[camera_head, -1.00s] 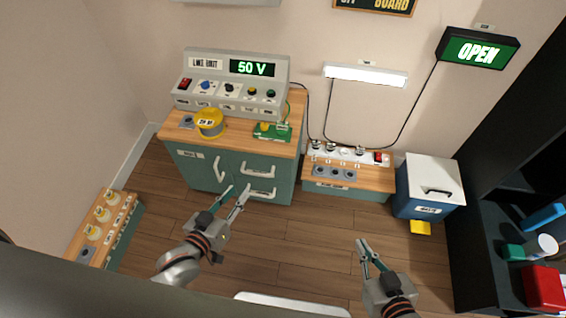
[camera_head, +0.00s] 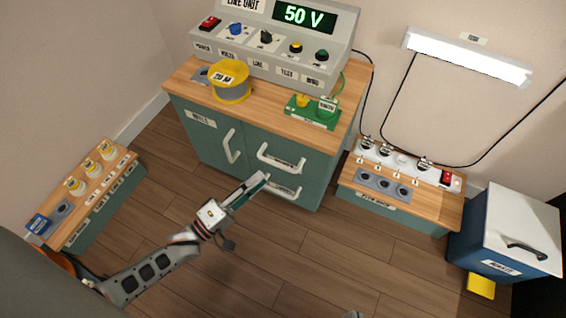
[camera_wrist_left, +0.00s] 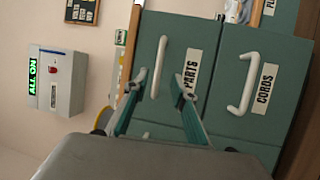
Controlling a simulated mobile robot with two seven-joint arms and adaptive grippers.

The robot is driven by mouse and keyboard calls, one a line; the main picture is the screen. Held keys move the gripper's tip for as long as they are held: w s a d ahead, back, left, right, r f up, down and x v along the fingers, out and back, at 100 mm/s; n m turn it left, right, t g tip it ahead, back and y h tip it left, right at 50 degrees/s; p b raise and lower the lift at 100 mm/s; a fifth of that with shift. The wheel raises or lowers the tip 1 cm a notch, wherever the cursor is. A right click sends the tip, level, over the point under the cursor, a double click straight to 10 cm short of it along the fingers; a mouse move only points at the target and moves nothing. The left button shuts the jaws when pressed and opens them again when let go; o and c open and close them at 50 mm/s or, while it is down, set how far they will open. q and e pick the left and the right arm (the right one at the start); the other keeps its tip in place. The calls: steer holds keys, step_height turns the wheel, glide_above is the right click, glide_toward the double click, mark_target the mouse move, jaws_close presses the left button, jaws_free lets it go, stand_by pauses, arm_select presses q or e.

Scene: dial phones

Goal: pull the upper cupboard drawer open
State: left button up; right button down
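The green cupboard (camera_head: 215,150) stands under a wooden top. Its right side has two drawers, one above the other, which look shut. The upper drawer has a white bar handle (camera_head: 280,160). In the wrist view, turned on its side, this drawer is labelled PARTS (camera_wrist_left: 188,75) and its handle (camera_wrist_left: 159,65) shows upright. The lower drawer, labelled CORDS (camera_wrist_left: 264,85), has its own handle (camera_head: 283,192). My left gripper (camera_head: 262,181) is open and empty just in front of the drawers. In the wrist view its fingertips (camera_wrist_left: 157,88) lie either side of the upper handle's line; contact is unclear.
The door with a NOTES label (camera_head: 201,118) and vertical handle (camera_head: 230,146) is left of the drawers. A low socket bench (camera_head: 440,205) and a blue bin (camera_head: 500,240) stand right. A low bench (camera_head: 85,225) stands left. Floor before the cupboard is clear.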

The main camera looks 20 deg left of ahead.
mark_target(277, 163)
arm_select(q)
steer(key=b+x, duration=0.1)
steer(key=x, duration=0.7)
steer(key=shift+r, duration=0.1)
jaws_close()
arm_select(e)
steer(key=shift+a+r+m, duration=0.1)
steer(key=shift+a+m, duration=0.4)
steer(key=shift+m, duration=0.4)
